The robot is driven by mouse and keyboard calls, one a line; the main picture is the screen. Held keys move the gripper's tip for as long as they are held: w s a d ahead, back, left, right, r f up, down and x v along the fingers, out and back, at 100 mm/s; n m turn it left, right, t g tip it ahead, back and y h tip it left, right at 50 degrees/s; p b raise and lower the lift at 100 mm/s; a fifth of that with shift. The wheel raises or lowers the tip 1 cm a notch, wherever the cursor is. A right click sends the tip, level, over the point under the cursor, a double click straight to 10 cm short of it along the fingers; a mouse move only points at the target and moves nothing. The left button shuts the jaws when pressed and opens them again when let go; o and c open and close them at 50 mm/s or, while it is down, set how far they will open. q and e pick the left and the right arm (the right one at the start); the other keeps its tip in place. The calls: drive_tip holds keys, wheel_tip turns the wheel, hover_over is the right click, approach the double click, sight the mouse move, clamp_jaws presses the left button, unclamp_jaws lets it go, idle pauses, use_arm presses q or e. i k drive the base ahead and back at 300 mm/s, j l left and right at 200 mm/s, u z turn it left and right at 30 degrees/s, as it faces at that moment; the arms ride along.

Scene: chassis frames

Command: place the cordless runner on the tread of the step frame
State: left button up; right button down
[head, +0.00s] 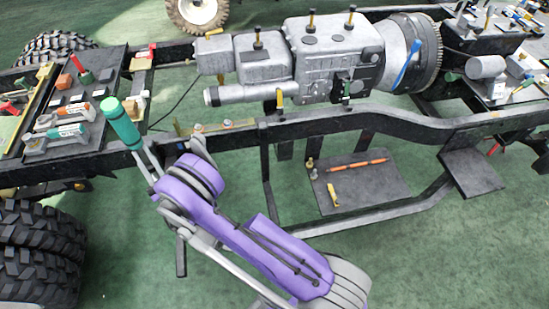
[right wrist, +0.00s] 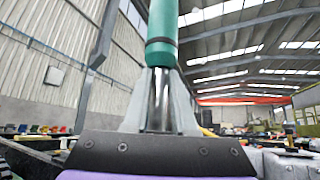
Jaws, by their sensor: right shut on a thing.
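My right gripper (head: 144,160), on the purple arm in the head view, is shut on a green cylindrical tool (head: 121,124), which I take to be the cordless runner. In the right wrist view its green body (right wrist: 161,30) stands above a shiny metal shaft between the fingers. The gripper is left of the step frame (head: 325,226), which hangs below the chassis rail. The dark flat tread (head: 385,190) of the step frame carries an orange stick (head: 357,165), a yellow piece (head: 332,194) and small brass fittings. The held tool is apart from the tread. My left gripper is not in view.
A grey gearbox (head: 335,60) sits between the black chassis rails (head: 370,118). A dark tray (head: 92,130) with several tools lies at the left. A small plate (head: 470,172) is right of the tread. Large tyres (head: 38,250) stand lower left. The tread's right part is bare.

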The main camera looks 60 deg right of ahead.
sight(349, 197)
drive_tip(key=k+l+u, duration=0.3)
drive_tip(key=k+l, duration=0.4)
drive_tip(key=l, duration=0.25)
drive_tip(key=k+l+u, duration=0.25)
drive_tip(key=k+l, duration=0.5)
drive_tip(key=k+l+u, duration=0.3)
drive_tip(key=k+l, duration=0.4)
drive_tip(key=k, duration=0.15)
